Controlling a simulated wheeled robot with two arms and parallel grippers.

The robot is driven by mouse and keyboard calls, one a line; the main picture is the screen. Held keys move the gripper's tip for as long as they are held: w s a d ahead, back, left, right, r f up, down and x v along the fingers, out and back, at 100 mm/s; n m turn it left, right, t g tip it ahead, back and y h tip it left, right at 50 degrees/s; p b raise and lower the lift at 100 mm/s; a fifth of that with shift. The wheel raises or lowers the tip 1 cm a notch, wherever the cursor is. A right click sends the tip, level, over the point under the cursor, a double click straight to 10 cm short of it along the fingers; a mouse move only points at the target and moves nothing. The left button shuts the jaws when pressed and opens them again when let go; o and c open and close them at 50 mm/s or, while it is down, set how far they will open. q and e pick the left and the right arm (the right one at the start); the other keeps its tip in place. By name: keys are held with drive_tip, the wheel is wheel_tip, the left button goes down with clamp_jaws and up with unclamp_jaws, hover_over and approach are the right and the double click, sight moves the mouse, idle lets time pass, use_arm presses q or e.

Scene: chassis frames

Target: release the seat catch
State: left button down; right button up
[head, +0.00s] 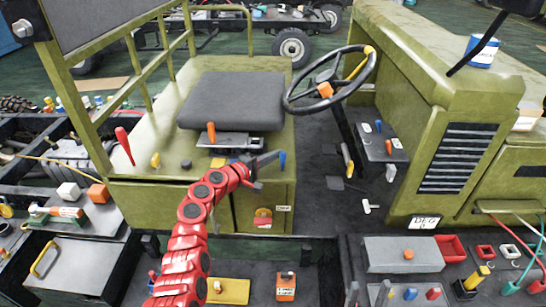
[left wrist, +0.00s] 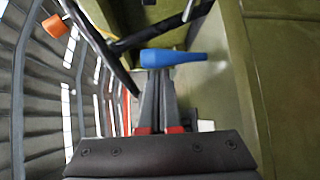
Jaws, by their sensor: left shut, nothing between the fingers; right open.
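The dark seat cushion (head: 233,101) sits on the green seat base, with an orange-handled lever (head: 211,131) at its front edge. A blue-handled lever (head: 282,159) stands at the right front of the seat base; I cannot tell which lever is the seat catch. My left gripper (head: 274,158), on the red arm, is shut and empty, with its tips beside the blue handle. In the left wrist view the blue handle (left wrist: 174,57) lies across the ends of the closed fingers (left wrist: 158,75); whether they touch is unclear. My right gripper is not in view.
The steering wheel (head: 329,80) and its column rise right of the seat. A pedal console (head: 381,137) is at the right. The dark floor between has free room.

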use_arm(q)
drive_tip(key=shift+s+f+m+t+h+b, duration=0.25)
drive_tip(key=shift+s+m+t+h+b, duration=0.35)
drive_tip(key=shift+b, duration=2.75)
drive_tip(key=s+m+h+b, duration=0.1)
drive_tip(key=b, duration=0.6)
drive_tip(key=s+f+m+t+h+b, duration=0.1)
drive_tip(key=b, duration=0.7)
drive_tip(key=shift+m, duration=0.4)
drive_tip(key=shift+s+r+m+b, duration=0.1)
drive_tip(key=shift+r+m+b, duration=0.2)
drive_tip(key=shift+b, duration=0.4)
drive_tip(key=b+v, duration=0.1)
drive_tip(key=v, duration=1.6)
drive_tip(key=shift+f+b, duration=0.3)
drive_tip(key=shift+f, duration=0.1)
drive_tip(key=shift+s+a, duration=0.1)
drive_tip(key=shift+a, duration=0.05)
